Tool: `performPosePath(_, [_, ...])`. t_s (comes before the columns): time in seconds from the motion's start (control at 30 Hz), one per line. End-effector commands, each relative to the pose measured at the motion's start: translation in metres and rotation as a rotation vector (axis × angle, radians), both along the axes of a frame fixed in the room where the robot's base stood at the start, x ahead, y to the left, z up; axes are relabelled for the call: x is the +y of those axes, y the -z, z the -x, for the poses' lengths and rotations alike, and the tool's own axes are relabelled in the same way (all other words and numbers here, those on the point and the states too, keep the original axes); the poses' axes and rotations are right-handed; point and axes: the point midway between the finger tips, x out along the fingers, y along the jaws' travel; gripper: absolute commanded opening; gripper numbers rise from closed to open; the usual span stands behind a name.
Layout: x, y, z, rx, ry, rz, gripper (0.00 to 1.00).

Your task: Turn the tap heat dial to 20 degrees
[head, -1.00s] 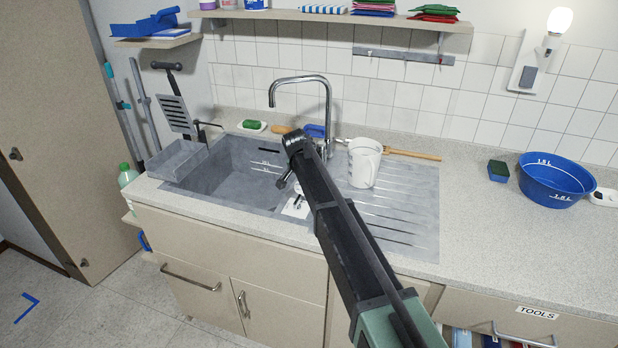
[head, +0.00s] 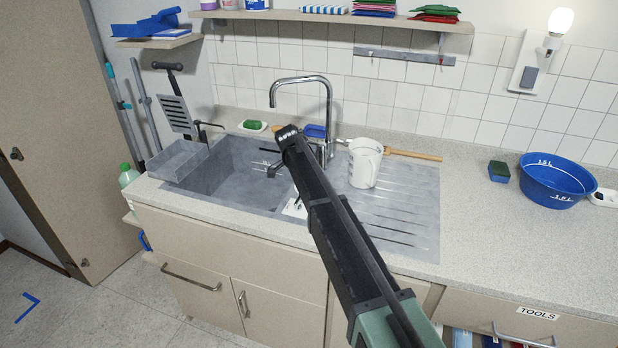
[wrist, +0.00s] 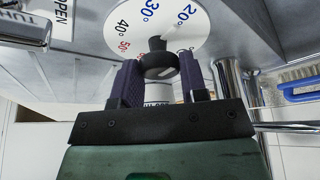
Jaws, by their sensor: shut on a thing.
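The tap heat dial (wrist: 178,18) is a white disc at the top of the wrist view, with 20, 30 and 40 marks and a red 50. Its black knob (wrist: 158,64) stands between the two purple-grey fingers of my gripper (wrist: 160,74). The gripper is shut on the knob. A dark pointer reaches from the knob onto the disc, but I cannot read its exact setting. In the head view the chrome tap (head: 328,110) stands behind the sink, and my arm covers the dial.
A white jug (head: 364,165) stands on the drainer, close right of my arm. A blue brush (head: 315,130) lies behind the tap. The grey sink basin (head: 225,180) is left. A white OPEN plate (wrist: 62,15) lies beside the dial. The right counter has a blue bowl (head: 555,185).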

Motion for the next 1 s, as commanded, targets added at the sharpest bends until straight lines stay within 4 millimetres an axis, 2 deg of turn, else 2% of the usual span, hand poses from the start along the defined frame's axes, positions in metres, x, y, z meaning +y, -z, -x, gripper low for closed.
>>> performPosePath(0.3, [0.0, 0.0, 0.0, -0.001, 0.002, 0.0, 0.16])
performPosePath(0.33, [0.0, 0.0, 0.0, -0.001, 0.002, 0.0, 0.41])
performPosePath(0.5, [0.0, 0.0, 0.0, -0.001, 0.002, 0.0, 0.64])
performPosePath(0.8, [0.001, -0.004, 0.0, 0.0, 0.001, 0.0, 0.64])
performPosePath(0.87, [0.003, -0.01, 0.001, 0.0, 0.001, 0.0, 0.64])
performPosePath(1.0, [0.01, -0.038, 0.006, -0.001, 0.001, -0.001, 0.64])
